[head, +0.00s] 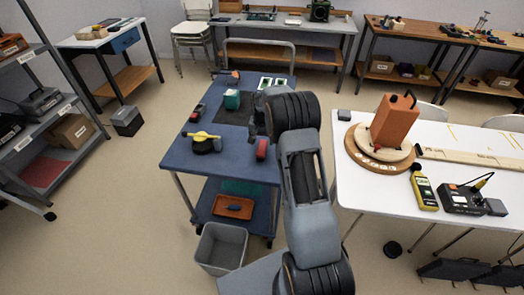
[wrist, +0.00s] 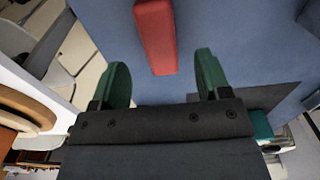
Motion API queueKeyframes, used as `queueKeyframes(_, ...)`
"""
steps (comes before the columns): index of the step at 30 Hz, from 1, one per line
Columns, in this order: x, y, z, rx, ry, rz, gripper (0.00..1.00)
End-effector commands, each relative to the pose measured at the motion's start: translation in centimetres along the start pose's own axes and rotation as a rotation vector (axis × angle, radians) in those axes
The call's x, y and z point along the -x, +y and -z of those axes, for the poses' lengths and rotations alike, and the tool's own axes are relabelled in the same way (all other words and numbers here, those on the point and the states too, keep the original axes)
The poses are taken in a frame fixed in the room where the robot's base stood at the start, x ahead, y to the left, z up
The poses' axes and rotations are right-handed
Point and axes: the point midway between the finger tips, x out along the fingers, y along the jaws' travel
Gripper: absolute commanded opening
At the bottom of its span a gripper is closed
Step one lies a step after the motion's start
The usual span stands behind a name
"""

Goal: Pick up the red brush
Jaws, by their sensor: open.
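The red brush (wrist: 155,38) shows in the wrist view as a long red block at the upper middle, on the blue cart top. In the head view the brush (head: 261,149) lies near the cart's right edge, partly beside my arm. My gripper (wrist: 161,62) is open and empty, with its two green fingers apart. The brush's near end lies in line with the gap between the fingers. I cannot tell how high the gripper is above it. In the head view my arm mostly hides the gripper.
The blue cart (head: 225,165) also holds a yellow-and-black tool (head: 203,142), a teal block (head: 232,99) and small red-and-dark items. A white table (head: 385,210) with an orange block (head: 395,122) stands at right. A grey bin (head: 222,248) stands before the cart.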

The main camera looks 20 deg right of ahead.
Motion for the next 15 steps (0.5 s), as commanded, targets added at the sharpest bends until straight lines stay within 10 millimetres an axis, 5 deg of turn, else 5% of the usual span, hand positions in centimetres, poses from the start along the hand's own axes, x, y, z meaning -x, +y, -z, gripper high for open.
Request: queueKeyframes(15,-5.1,0.1,0.0,-0.001,0.0,-0.002,0.7)
